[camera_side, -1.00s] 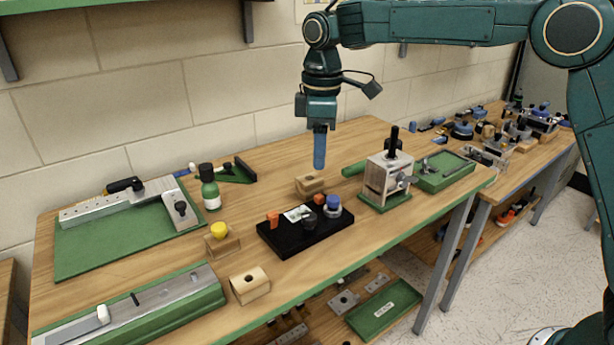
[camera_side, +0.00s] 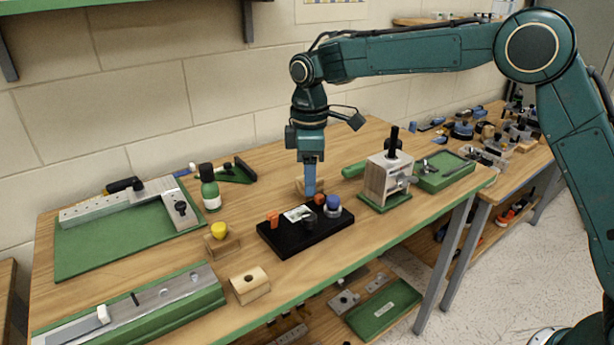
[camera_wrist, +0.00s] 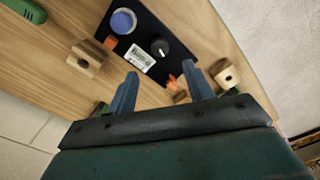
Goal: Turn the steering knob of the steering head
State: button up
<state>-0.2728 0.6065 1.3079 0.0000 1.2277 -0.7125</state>
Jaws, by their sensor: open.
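The black base plate (camera_side: 283,243), which looks like the steering head, lies on the bench. It carries a blue round cap (camera_side: 333,204), a small black knob (camera_side: 309,222), two orange pieces and a white label (camera_side: 297,213). The wrist view shows the blue cap (camera_wrist: 123,21) and black knob (camera_wrist: 160,47) from above; I cannot tell for sure which is the steering knob. My gripper (camera_side: 310,194) points down above the plate's back edge. In the wrist view its fingers (camera_wrist: 160,70) are apart, with nothing between them.
A wooden block (camera_side: 301,184) stands just behind my gripper. A bored wooden block (camera_side: 250,285) and a yellow knob (camera_side: 218,230) on a block stand to the left. A grey fixture with a black handle (camera_side: 390,178) stands to the right of the plate. Bench between them is clear.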

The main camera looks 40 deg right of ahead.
aim_at(309, 216)
notch_tip(309, 216, down, 9)
jog(key=shift+f, duration=0.1)
dwell(0.4)
jog(key=shift+c, duration=0.4)
jog(key=c, duration=0.9)
jog(key=shift+m, duration=0.3)
jog(key=m, duration=1.1)
